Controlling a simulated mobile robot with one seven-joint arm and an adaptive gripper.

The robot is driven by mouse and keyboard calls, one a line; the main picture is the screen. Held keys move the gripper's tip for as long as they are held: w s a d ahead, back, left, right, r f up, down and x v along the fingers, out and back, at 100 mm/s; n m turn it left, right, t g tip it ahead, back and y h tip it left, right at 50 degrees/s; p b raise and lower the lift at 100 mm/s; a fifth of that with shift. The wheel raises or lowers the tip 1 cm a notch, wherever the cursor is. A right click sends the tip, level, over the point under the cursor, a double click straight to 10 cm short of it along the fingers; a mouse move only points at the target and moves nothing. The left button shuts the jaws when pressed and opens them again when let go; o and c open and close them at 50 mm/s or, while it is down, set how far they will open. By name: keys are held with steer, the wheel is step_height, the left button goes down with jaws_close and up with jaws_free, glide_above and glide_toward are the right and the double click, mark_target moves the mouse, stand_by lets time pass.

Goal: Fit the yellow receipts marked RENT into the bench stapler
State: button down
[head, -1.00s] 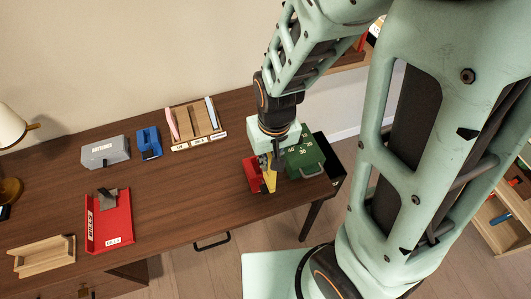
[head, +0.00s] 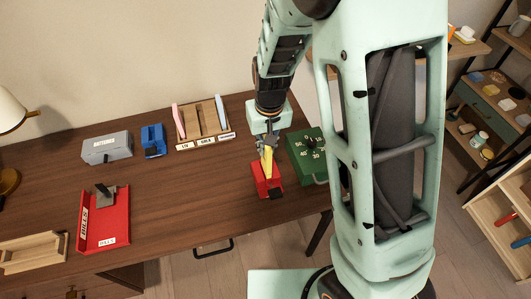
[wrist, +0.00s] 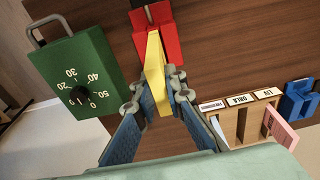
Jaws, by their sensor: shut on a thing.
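My gripper (wrist: 156,92) is shut on the yellow receipts (wrist: 155,65), a thin upright wedge between its fingers; they also show in the head view (head: 266,162). No RENT mark is readable on them. A red device with a black part (head: 267,184), which looks like the bench stapler, sits on the desk just in front of the receipts. In the wrist view the receipts' far end overlaps the edge of this red device (wrist: 169,45). I cannot tell whether they touch or are inside it.
A green box with a dial (head: 303,157) stands close on the right. A wooden sorter (head: 204,126), a blue device (head: 153,141) and a grey box (head: 106,148) stand along the back. A red BILLS tray (head: 104,220) is at left. The desk middle is clear.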

steer(key=shift+w+a+f+b, duration=0.1)
steer(key=shift+w+f+b, duration=0.1)
steer(key=shift+f+b, duration=0.65)
steer(key=shift+w+f+b, duration=0.2)
steer(key=shift+f+b, duration=0.35)
steer(key=shift+f, duration=0.55)
steer(key=shift+f, duration=0.2)
steer(key=c, duration=2)
jaws_free()
steer(key=shift+r, duration=0.1)
steer(key=r, duration=0.4)
steer(key=s+r, duration=0.1)
steer(key=r, duration=0.7)
steer(key=shift+s+d+r+p, duration=0.1)
steer(key=shift+s+d+p, duration=0.1)
steer(key=shift+p, duration=0.2)
